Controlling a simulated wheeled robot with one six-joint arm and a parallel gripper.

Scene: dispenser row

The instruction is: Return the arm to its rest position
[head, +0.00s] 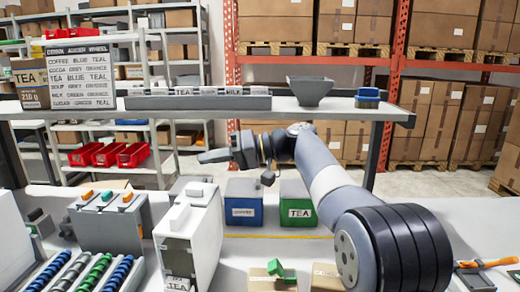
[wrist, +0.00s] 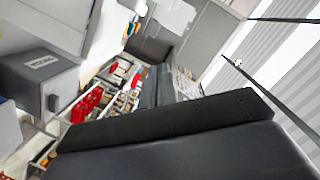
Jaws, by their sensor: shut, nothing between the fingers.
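My arm (head: 325,180) reaches up from the lower right of the head view and bends left above the bench. My gripper (head: 205,157) points left, raised above the bench and just below the upper shelf in the picture. It is shut and empty. In the wrist view the dark body of my gripper (wrist: 190,145) fills the lower part and the view is tilted.
Below stand a white dispenser (head: 190,235), a blue COFFEE box (head: 244,211) and a green TEA box (head: 298,211). The shelf (head: 290,106) carries a grey hopper (head: 309,90). Colored augers (head: 90,272) lie at lower left. An orange-handled tool (head: 490,263) lies right.

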